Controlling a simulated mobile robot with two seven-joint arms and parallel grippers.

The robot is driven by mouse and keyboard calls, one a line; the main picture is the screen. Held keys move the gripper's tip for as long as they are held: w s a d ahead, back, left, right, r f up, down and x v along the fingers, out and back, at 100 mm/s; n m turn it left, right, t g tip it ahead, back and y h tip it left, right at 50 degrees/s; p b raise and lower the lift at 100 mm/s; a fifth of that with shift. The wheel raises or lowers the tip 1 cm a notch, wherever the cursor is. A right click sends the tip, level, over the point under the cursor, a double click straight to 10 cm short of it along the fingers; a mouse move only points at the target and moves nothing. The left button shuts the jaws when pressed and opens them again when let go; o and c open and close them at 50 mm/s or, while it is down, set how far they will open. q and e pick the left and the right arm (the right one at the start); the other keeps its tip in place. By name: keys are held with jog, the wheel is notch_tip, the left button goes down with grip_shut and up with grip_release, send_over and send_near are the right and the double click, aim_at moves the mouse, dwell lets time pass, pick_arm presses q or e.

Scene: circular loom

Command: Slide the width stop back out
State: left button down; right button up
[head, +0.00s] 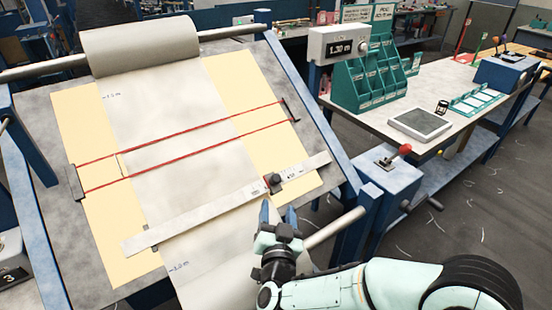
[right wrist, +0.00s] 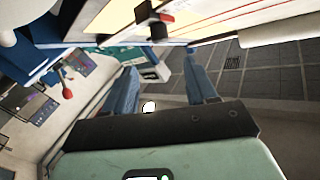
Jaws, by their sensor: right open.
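The width stop (head: 274,182) is a small dark block with a red part, sitting on the pale slanting rule bar (head: 210,211) toward its right end. It also shows in the right wrist view (right wrist: 157,27), at the top, beyond the fingers. My right gripper (head: 278,209) is open and empty, its blue fingers apart and just below the stop in the head view. The fingers also show in the right wrist view (right wrist: 162,78), with a gap between them and the stop. My left gripper is not in view.
A tilted board carries pale cloth from a roll (head: 140,46), with red cords (head: 190,133) stretched across it. Right of it stands a blue box with a red-knobbed lever (head: 394,157). A display (head: 340,46) and green bins (head: 372,80) stand farther back.

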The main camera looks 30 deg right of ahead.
aim_at(277, 180)
jog(key=p+x, duration=0.1)
jog(key=x, duration=1.3)
jog(key=shift+w+p, duration=0.1)
jog(key=shift+p, duration=0.3)
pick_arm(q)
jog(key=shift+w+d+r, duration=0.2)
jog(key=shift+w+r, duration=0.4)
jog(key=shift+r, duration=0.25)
pick_arm(e)
grip_shut()
